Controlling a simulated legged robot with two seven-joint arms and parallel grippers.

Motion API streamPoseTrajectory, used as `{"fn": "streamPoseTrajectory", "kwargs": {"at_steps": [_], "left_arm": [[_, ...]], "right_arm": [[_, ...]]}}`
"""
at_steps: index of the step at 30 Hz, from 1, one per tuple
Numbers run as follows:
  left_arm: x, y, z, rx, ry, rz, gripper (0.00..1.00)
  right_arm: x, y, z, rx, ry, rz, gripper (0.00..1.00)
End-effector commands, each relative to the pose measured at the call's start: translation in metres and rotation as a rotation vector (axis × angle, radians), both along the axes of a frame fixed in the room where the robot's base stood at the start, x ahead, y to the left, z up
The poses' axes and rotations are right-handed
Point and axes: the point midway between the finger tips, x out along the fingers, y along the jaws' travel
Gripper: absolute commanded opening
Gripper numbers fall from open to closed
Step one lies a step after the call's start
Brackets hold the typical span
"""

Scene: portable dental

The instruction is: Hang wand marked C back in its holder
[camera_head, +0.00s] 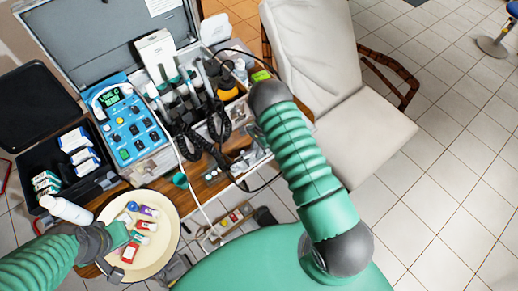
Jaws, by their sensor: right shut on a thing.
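Several wands (187,77) stand in the holder row (176,98) at the right of the blue control unit, with black coiled cords below them. I cannot read a letter C on any of them. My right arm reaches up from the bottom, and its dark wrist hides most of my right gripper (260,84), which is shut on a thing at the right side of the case. That thing is mostly hidden, seemingly a wand; a dark cord runs near it. My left gripper (118,236) is low over the round tray; its jaw opening is unclear.
The blue control unit (128,125) sits in the open case (108,32). A round cream tray (160,262) with several small tubes is at lower left. A white bottle (66,210) and a black box (98,180) stand left. A cream chair (352,135) stands right of the case.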

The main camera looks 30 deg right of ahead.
Motion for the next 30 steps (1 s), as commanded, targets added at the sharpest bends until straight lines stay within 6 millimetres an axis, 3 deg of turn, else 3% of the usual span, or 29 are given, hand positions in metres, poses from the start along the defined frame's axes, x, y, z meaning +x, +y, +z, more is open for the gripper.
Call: {"fn": "streamPoseTrajectory", "kwargs": {"at_steps": [5, 30], "left_arm": [[0.000, 0.000, 0.003, 0.000, 0.000, 0.000, 0.00], [0.000, 0.000, 0.051, 0.000, 0.000, 0.000, 0.00]], "right_arm": [[-0.001, 0.001, 0.004, 0.003, 0.002, 0.001, 0.00], [0.000, 0.000, 0.075, 0.001, 0.000, 0.000, 0.00]]}}
